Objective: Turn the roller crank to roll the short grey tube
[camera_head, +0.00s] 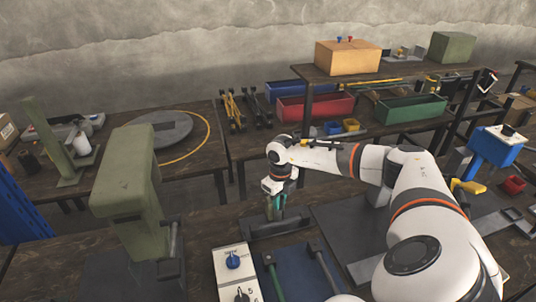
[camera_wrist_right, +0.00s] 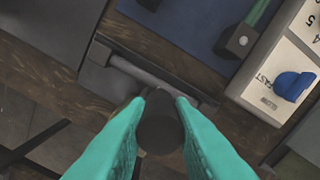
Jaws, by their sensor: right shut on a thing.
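My right gripper (camera_head: 276,206) reaches down over a dark grey roller device (camera_head: 280,228) on the near bench. In the right wrist view, its two teal fingers (camera_wrist_right: 160,125) are shut on a dark round crank handle (camera_wrist_right: 160,130), one finger on each side. A grey bar or tube (camera_wrist_right: 150,74) lies across the device just beyond the handle; I cannot tell whether it is the short grey tube or a roller. The fingers hide much of the crank. My left gripper is not in view.
A white control box with a blue knob (camera_head: 233,261) and a blue mat (camera_head: 296,276) with two long-handled tools stand in front of the device. A green press (camera_head: 130,190) stands to the left. Red (camera_head: 315,107) and green (camera_head: 410,109) bins lie on the far bench.

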